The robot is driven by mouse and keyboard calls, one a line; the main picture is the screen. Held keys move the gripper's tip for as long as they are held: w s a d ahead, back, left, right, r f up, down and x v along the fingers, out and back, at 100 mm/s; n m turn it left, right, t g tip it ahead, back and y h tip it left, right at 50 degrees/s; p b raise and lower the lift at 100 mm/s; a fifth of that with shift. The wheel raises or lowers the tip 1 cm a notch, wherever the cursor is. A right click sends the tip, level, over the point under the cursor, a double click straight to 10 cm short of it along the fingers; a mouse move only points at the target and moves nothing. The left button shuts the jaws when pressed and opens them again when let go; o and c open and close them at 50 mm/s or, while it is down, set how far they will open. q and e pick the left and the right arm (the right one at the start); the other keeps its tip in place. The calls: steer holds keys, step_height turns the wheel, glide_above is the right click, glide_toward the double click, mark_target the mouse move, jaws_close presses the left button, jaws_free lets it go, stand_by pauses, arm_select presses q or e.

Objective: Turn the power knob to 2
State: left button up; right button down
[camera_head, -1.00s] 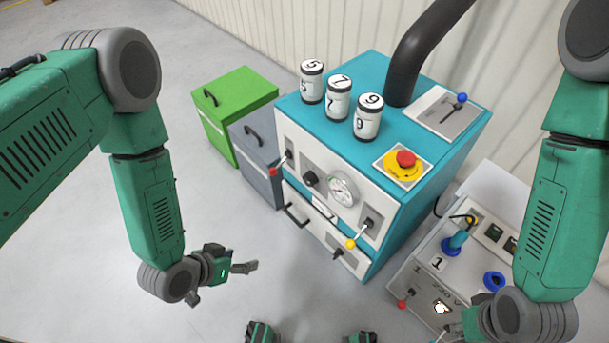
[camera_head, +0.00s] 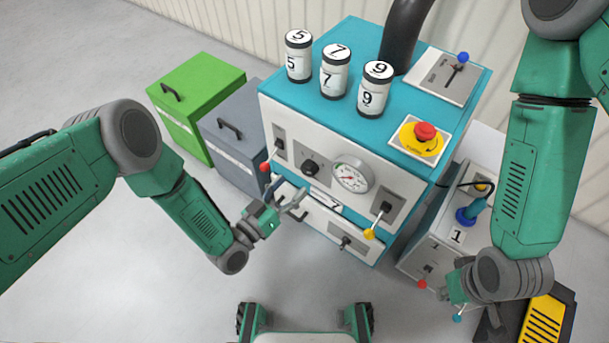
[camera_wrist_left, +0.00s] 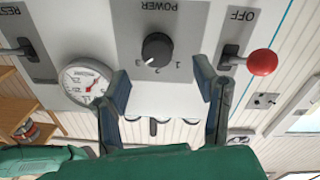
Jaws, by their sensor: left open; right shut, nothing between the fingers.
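The black power knob (camera_head: 311,167) is on the white front panel of the teal-topped machine (camera_head: 272,108), left of the round gauge (camera_head: 352,177). In the left wrist view the knob (camera_wrist_left: 157,48) appears upside down under the POWER label, with small numbers beside it. My left gripper (camera_head: 285,207) is open and empty, in front of the panel and below the knob. Its fingers (camera_wrist_left: 163,88) are spread apart, not touching the knob. My right gripper (camera_head: 447,291) is shut, near the side console.
A red-tipped lever (camera_head: 265,167) and a yellow-tipped lever (camera_head: 370,233) stick out on either side of the panel. Green (camera_head: 195,97) and grey (camera_head: 235,140) cabinets stand left. A yellow-black object (camera_head: 550,318) lies at lower right.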

mark_target(307, 173)
arm_select(q)
steer(key=shift+w+d+b, duration=0.2)
steer(key=shift+w+d, duration=0.05)
steer(key=shift+w, duration=0.4)
steer(key=shift+w+d+b, duration=0.15)
steer(key=shift+w+d, duration=0.05)
steer(key=shift+w, duration=0.4)
steer(key=d, duration=0.1)
steer(key=w+d, duration=0.1)
steer(key=d, duration=0.1)
steer(key=shift+w+d, duration=0.15)
steer(key=shift+w, duration=0.1)
steer(key=shift+d, duration=0.25)
steer(key=shift+a, duration=0.3)
steer(key=shift+w+a, duration=0.1)
steer(key=shift+a, duration=0.5)
steer(key=c, duration=1.1)
steer(key=shift+c, duration=0.2)
arm_select(e)
steer(key=shift+a+f, duration=0.3)
steer(key=shift+f, duration=0.25)
